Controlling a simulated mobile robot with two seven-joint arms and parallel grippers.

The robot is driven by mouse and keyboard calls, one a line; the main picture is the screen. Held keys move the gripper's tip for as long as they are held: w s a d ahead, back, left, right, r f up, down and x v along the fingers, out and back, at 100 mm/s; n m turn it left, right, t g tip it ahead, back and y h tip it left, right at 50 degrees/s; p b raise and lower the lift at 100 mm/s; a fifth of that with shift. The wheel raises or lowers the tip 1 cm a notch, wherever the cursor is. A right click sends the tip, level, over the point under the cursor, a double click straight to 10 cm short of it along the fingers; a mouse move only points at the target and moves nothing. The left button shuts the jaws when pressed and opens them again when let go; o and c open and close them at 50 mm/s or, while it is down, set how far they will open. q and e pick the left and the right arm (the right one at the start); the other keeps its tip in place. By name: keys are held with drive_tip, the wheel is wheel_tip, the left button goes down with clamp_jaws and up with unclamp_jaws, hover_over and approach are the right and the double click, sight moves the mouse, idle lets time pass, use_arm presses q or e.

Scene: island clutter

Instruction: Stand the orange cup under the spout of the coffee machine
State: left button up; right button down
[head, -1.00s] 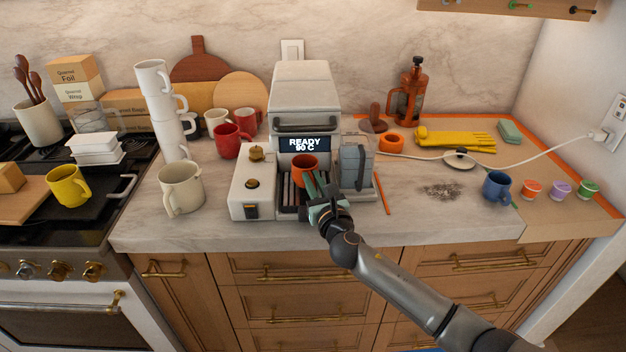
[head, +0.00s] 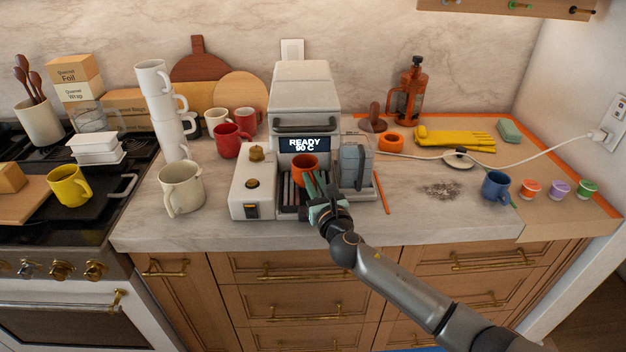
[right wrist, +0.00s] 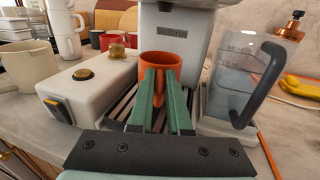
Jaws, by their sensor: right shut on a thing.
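The orange cup (head: 304,167) is upright at the drip tray of the coffee machine (head: 303,95), below the lit display. In the right wrist view the orange cup (right wrist: 160,62) stands over the dark slatted tray (right wrist: 208,126), below the machine's head (right wrist: 180,30). My right gripper (head: 313,186) reaches in from the front, its green fingers shut on the near side of the cup. The fingers (right wrist: 160,88) hide part of the cup's near side, and I cannot tell whether its base touches the slats. The spout itself is not clearly seen. My left gripper is out of view.
A clear water tank (head: 356,165) stands right of the cup, and a white box with a knob (head: 253,190) stands left. A cream mug (head: 181,188) and a stack of white cups (head: 165,110) are further left. Counter to the right holds dark grounds (head: 441,190) and a blue mug (head: 496,186).

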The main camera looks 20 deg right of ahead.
drive_tip(key=shift+f+b, duration=0.65)
drive_tip(key=shift+f, duration=0.1)
idle(0.9)
drive_tip(key=c, duration=0.8)
unclamp_jaws()
drive_tip(key=shift+f, duration=0.1)
drive_tip(key=shift+s, duration=0.1)
drive_tip(key=s, duration=1.2)
drive_tip(key=shift+s+a, duration=0.15)
drive_tip(key=shift+s, duration=0.05)
